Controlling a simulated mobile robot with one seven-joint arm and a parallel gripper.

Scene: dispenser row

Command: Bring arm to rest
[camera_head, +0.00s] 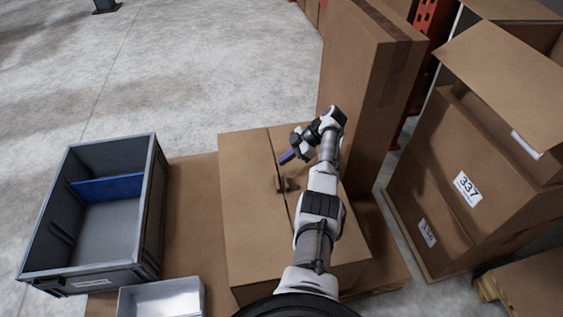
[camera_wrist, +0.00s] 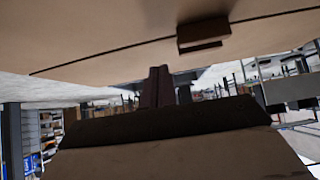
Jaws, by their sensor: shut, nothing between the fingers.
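My arm reaches forward over a closed cardboard box (camera_head: 245,190) in the head view. My gripper (camera_head: 284,160) is shut and empty, above the far part of the box top and pointing to the left. In the wrist view the shut fingers (camera_wrist: 158,85) show in the middle, with nothing between them. The box surface (camera_wrist: 100,40) fills the upper part of that view, with a dark seam and a small brown block-like piece (camera_wrist: 203,34) on it. I cannot tell whether the gripper touches the box.
A grey bin (camera_head: 150,215) with a blue divider (camera_head: 108,188) stands at the left, a white tray (camera_head: 160,300) before it. A tall carton (camera_head: 350,90) stands close behind my arm. Stacked boxes labelled 337 (camera_head: 440,180) stand at the right. Bare floor (camera_head: 200,80) lies at the far left.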

